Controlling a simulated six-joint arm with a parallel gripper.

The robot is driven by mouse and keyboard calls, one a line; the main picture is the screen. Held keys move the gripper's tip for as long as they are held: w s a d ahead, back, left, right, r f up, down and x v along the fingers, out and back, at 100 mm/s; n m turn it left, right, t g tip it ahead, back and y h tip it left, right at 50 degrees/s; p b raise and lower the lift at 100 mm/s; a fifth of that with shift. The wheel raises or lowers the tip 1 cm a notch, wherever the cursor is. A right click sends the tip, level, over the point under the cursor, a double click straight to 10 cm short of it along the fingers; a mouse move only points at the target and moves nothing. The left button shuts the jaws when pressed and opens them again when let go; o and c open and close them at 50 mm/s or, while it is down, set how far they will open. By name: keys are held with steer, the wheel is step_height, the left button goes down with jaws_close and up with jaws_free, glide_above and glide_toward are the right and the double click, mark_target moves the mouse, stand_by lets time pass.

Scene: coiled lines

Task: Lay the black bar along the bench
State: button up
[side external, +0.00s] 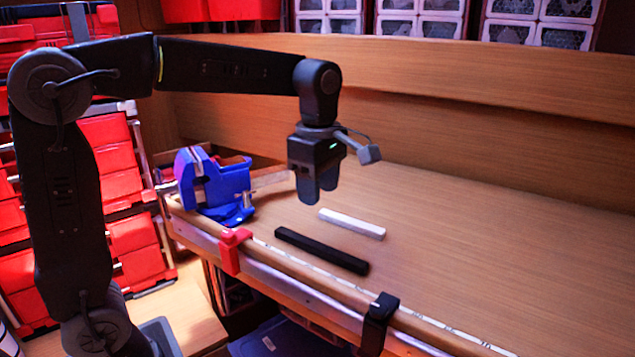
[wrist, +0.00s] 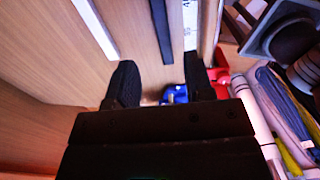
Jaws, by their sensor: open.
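The black bar (side external: 321,250) lies on the wooden bench (side external: 470,250) near its front edge, slanting down to the right in the side view, roughly in line with that edge. In the wrist view the black bar (wrist: 161,28) shows at the top, beyond the fingertips. My gripper (side external: 318,198) is open and empty, in the air above the bench. In the wrist view my gripper's two fingers (wrist: 160,80) stand apart with nothing between them.
A white bar (side external: 352,224) lies behind the black bar. A blue vise (side external: 215,186) sits at the bench's left end. A red clamp (side external: 233,250) and a black clamp (side external: 379,322) grip the front edge, along a ruler strip (side external: 318,276). The bench's right side is clear.

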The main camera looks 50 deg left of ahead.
steer(key=s+f+m+t, duration=0.4)
steer(key=s+m, duration=1.2)
steer(key=m, duration=0.5)
steer(key=shift+s+d+f+m+t, duration=0.2)
steer(key=shift+s+m+t, duration=0.1)
steer(key=shift+t, duration=0.5)
